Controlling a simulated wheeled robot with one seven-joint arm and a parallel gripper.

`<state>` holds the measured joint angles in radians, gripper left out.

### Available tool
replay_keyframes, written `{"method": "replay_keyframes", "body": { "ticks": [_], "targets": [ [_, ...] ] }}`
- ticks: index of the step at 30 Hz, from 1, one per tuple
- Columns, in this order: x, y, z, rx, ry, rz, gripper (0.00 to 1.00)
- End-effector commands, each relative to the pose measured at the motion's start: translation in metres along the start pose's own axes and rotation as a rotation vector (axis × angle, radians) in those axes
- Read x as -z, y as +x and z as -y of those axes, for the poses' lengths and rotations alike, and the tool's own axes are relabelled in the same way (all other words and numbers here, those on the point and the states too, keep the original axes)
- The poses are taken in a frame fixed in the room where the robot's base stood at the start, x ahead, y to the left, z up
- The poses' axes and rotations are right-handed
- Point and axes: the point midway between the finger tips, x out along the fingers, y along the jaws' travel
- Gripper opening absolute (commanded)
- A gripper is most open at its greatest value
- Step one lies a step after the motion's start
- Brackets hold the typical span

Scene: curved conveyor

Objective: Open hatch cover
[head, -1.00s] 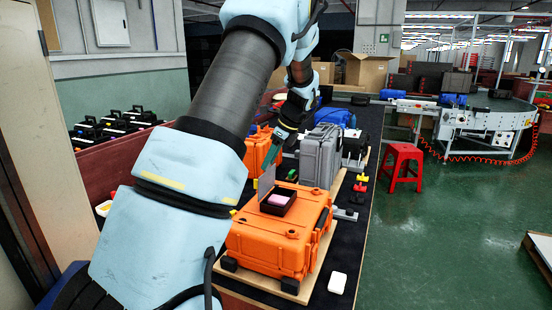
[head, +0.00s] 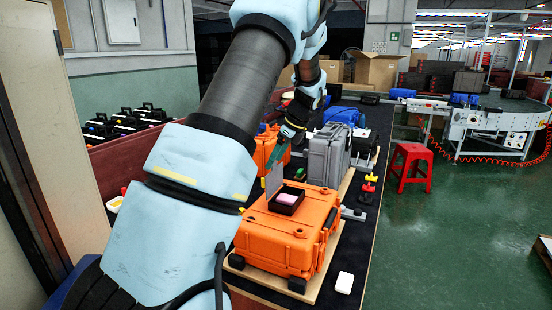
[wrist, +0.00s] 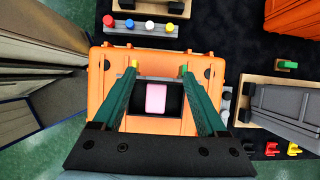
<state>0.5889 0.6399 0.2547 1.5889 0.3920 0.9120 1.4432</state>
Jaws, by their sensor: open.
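An orange case (head: 270,246) lies on a wooden board, and it also shows in the wrist view (wrist: 100,110). On its top is a black-framed hatch opening (head: 285,208) with a pink block (head: 289,199) inside. A thin grey hatch cover (head: 274,180) stands upright along the opening's far left side; I cannot make it out clearly in the wrist view. My gripper (wrist: 158,68) is open, with green fingers on either side of the hatch in the wrist view. In the head view the gripper (head: 281,155) is just above and behind the cover; I cannot tell whether it touches.
A grey case (head: 328,150) stands close behind the orange one, with another orange case (head: 266,146) beyond. Red and yellow pieces (head: 369,188) and a white block (head: 344,283) lie on the dark table. A red stool (head: 408,167) stands on the open green floor.

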Motion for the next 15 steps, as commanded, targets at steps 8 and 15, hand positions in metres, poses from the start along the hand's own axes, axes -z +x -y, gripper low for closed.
{"method": "replay_keyframes", "body": {
  "ticks": [8, 15],
  "targets": [
    [0.002, -0.007, 0.001, 0.002, 0.001, -0.001, 0.75],
    [0.002, -0.049, 0.001, 0.006, 0.0, -0.002, 0.75]
  ]
}}
